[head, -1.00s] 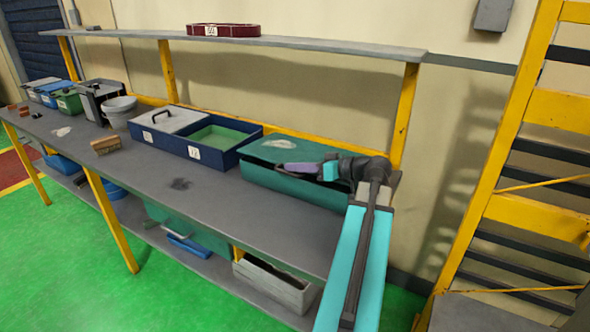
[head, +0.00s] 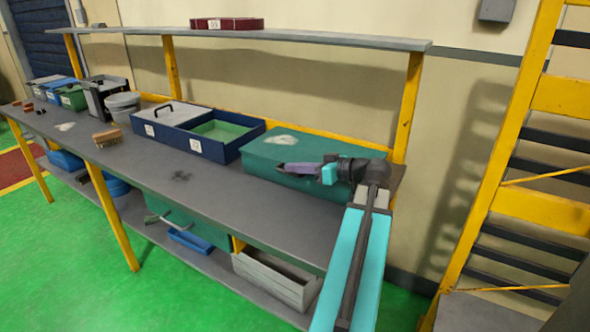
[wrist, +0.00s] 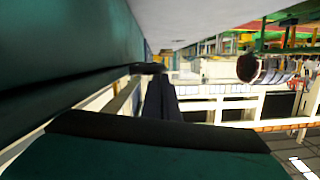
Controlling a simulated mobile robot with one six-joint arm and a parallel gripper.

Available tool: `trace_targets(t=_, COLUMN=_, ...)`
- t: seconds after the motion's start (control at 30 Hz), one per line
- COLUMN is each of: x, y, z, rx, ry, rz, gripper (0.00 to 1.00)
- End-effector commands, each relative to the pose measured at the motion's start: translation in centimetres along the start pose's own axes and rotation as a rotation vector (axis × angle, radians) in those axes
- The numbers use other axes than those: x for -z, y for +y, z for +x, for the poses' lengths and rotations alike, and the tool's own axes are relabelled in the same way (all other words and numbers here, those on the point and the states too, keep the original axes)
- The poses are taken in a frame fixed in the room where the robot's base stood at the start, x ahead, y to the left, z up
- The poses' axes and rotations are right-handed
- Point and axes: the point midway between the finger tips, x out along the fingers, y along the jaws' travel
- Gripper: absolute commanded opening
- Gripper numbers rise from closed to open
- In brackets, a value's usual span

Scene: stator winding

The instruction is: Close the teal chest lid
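The teal chest (head: 262,168) stands at the right end of the grey workbench. Its lid (head: 260,146), with a pale patch on top, looks down and flat on the body. Whether a thin gap remains at the front edge is too small to tell. My gripper (head: 282,168) is at the chest's front upper edge, with its purple-grey tip pointing left. My arm hides the chest's right end. In the wrist view a teal surface with a dark seam (wrist: 70,82), likely the chest, fills the left side close to my dark finger (wrist: 160,98). Finger opening is unclear.
A blue two-part box (head: 205,148) stands left of the chest. A grey bucket (head: 122,106) and a brush (head: 106,138) are farther left. A shelf (head: 330,42) runs above on yellow posts.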

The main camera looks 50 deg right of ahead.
Motion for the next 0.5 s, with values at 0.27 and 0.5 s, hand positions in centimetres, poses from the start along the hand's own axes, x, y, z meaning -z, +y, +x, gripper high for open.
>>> trace_targets(t=0.27, x=-0.9, y=0.1, z=-0.1, rx=0.002, ry=-0.020, rz=0.004, gripper=0.00)
trace_targets(t=0.5, x=0.8, y=0.1, z=-0.4, rx=0.002, ry=-0.014, rz=0.002, gripper=0.00)
